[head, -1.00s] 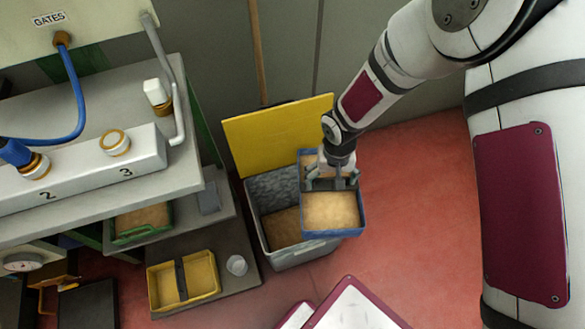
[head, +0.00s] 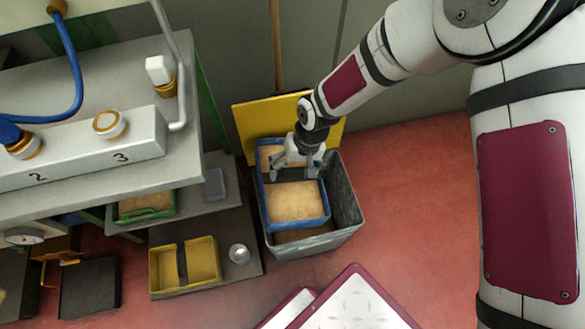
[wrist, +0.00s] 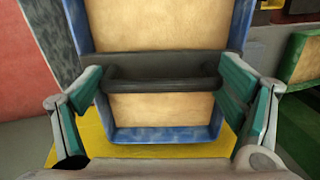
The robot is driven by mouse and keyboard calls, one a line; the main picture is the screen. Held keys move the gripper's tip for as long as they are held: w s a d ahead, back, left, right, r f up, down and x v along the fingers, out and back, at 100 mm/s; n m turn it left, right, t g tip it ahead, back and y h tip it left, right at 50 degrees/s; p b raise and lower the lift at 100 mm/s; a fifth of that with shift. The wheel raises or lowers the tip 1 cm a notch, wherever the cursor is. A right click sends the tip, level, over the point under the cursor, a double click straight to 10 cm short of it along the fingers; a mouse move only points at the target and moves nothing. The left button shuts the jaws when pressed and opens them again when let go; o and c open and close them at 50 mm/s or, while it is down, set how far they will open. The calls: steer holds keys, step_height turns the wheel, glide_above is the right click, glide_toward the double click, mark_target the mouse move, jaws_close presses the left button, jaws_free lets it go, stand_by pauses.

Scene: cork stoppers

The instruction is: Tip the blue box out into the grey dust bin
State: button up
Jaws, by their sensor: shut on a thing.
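The blue box (head: 323,196) is full of tan granular dust and hangs from my gripper (head: 298,160) above the grey dust bin (head: 350,205). The box looks about level and covers the left and middle of the bin's opening. In the wrist view my gripper (wrist: 163,88) is shut on the box's dark central handle (wrist: 160,68), with dust showing on both sides of it and the blue wall (wrist: 165,134) beyond. Some tan dust (head: 300,235) shows inside the bin below the box. The bin's yellow lid (head: 250,118) stands open behind.
A yellow divided box (head: 202,262) and a small metal cup (head: 239,254) stand on a low shelf left of the bin. A green box (head: 145,205) sits on the shelf above. Red floor to the right is clear.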

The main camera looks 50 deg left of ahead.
steer(key=shift+w+d+r+g+y+b, duration=0.15)
steer(key=shift+w+g+y+b, duration=0.05)
steer(key=shift+w+g+y, duration=0.2)
steer(key=shift+w+d+r+g+y+b, duration=0.2)
steer(key=shift+g+y, duration=0.1)
steer(key=shift+g, duration=0.2)
steer(key=shift+w+d+r+g+y+b, duration=0.2)
steer(key=shift+w+g+y+b, duration=0.3)
steer(key=shift+g+b, duration=0.35)
steer(key=shift+w+d+f+g+b, duration=0.1)
steer(key=shift+d+g+b, duration=0.05)
steer(key=shift+g+b, duration=0.2)
steer(key=f+g+y+b, duration=0.1)
steer(key=b, duration=0.1)
steer(key=w+d+f+g+b, duration=0.1)
steer(key=b, duration=0.2)
steer(key=w+f+g+y+b, duration=0.1)
steer(key=b, duration=0.1)
steer(key=shift+w+d+y, duration=0.2)
steer(key=shift+d+y, duration=0.05)
steer(key=shift+y, duration=0.05)
steer(key=g+b, duration=0.1)
steer(key=b, duration=0.1)
steer(key=w+d+f+g+y+b, duration=0.1)
steer(key=b, duration=0.1)
steer(key=w+g+y+b, duration=0.1)
steer(key=b, duration=0.1)
steer(key=shift+w+d+f+g+b, duration=0.2)
steer(key=shift+g+b, duration=0.1)
steer(key=shift+b, duration=0.1)
